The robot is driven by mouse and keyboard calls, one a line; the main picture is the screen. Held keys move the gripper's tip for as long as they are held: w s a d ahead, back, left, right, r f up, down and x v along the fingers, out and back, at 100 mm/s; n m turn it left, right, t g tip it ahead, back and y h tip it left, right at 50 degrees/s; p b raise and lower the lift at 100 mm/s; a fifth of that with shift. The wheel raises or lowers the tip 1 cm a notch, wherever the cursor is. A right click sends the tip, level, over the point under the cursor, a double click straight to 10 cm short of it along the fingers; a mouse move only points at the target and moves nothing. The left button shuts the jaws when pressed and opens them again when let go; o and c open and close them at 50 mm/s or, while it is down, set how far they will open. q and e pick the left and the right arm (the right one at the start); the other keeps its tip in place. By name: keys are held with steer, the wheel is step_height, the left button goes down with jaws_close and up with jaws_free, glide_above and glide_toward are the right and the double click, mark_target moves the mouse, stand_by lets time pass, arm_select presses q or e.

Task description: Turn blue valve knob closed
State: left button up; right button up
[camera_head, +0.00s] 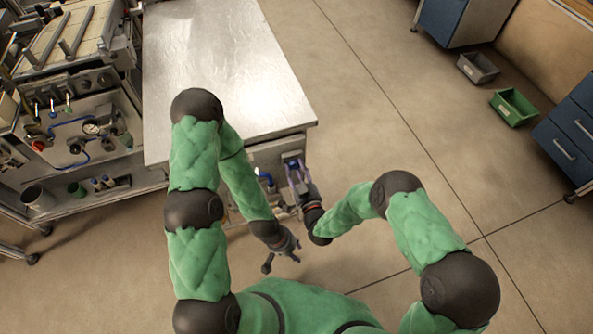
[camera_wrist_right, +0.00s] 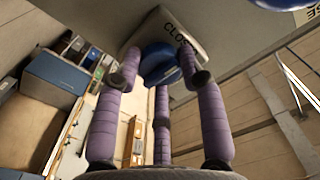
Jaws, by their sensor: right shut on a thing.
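The blue valve knob (camera_wrist_right: 160,63) sits below a white plate (camera_wrist_right: 185,33) with partly visible lettering that reads "CLOS". In the right wrist view, my right gripper's purple fingers (camera_wrist_right: 158,85) reach up around the knob and are shut on it. In the head view, my right gripper (camera_head: 294,168) is at the front face of the bench, and the knob is mostly hidden there. My left gripper (camera_head: 282,260) hangs low, apart from the bench, with its dark fingers spread and empty.
The metal-topped bench (camera_head: 230,75) stands ahead. A second blue part (camera_head: 265,178) shows on its front between my arms. A equipment cart (camera_head: 85,140) stands at left. A green bin (camera_head: 514,107) and a grey bin (camera_head: 478,68) lie on the floor at right. The floor between is clear.

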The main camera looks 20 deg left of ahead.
steer(key=shift+r+n, duration=0.1)
steer(key=shift+n, duration=0.3)
steer(key=o, duration=1.1)
steer(key=shift+o, duration=0.2)
steer(key=v, duration=0.7)
steer(key=shift+s+d, duration=0.15)
steer(key=shift+s, duration=0.05)
